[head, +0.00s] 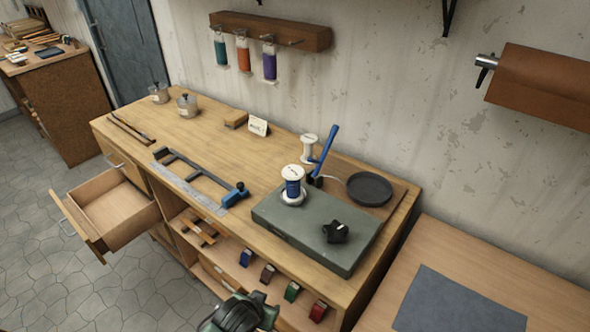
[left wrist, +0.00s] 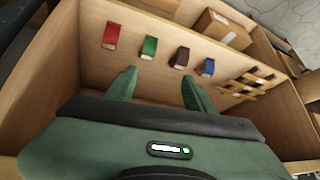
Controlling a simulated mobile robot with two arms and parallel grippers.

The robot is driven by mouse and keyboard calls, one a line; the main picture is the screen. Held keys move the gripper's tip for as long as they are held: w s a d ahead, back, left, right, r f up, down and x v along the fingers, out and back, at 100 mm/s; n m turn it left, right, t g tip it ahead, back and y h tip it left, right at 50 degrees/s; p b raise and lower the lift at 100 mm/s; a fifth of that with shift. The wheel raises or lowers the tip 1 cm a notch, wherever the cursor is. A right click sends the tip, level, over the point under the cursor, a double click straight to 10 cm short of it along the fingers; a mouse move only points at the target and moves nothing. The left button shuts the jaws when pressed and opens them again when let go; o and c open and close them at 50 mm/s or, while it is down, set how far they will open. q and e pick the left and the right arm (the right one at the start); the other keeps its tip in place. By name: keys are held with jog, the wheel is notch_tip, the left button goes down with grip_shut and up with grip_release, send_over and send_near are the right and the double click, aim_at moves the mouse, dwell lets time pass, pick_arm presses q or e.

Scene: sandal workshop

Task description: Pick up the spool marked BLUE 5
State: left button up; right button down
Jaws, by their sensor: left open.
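A spool with blue thread and white ends (head: 292,187) stands upright on a grey-green slab (head: 275,220) at the right of the workbench. Any marking on it is too small to read. A second spool, with pale thread (head: 308,149), stands behind it. My left gripper (left wrist: 158,88) is open and empty, facing the open shelf under the bench top. In the head view its green body shows at the bottom edge, in front of the bench and well below the spool. The left wrist view shows no spool. My right gripper is not in view.
Red (left wrist: 111,36), green (left wrist: 149,48), brown (left wrist: 181,58) and blue (left wrist: 208,67) small blocks sit in the shelf. A black knob (head: 335,232) and a blue-handled tool (head: 325,150) stand near the spools. An open drawer (head: 117,213) juts out at left.

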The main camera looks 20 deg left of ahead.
pick_arm(q)
notch_tip(320, 180, up, 14)
jog(key=w+r+t+p, duration=0.1)
jog(key=w+p, duration=0.1)
jog(key=p, duration=0.1)
jog(key=n+t, duration=0.1)
jog(key=t, duration=0.5)
send_near(292, 183)
jog(key=x, duration=0.4)
jog(key=shift+f, duration=0.2)
jog(key=shift+x, duration=0.95)
jog(key=shift+w+p, duration=0.4)
jog(key=shift+w, duration=0.15)
jog(key=shift+w+a, duration=0.1)
jog(key=shift+w, duration=0.2)
jog(key=p+x, duration=0.1)
jog(key=x, duration=0.3)
jog(key=shift+s+f+p, duration=0.1)
jog(key=shift+p, duration=0.3)
jog(key=shift+f, duration=0.15)
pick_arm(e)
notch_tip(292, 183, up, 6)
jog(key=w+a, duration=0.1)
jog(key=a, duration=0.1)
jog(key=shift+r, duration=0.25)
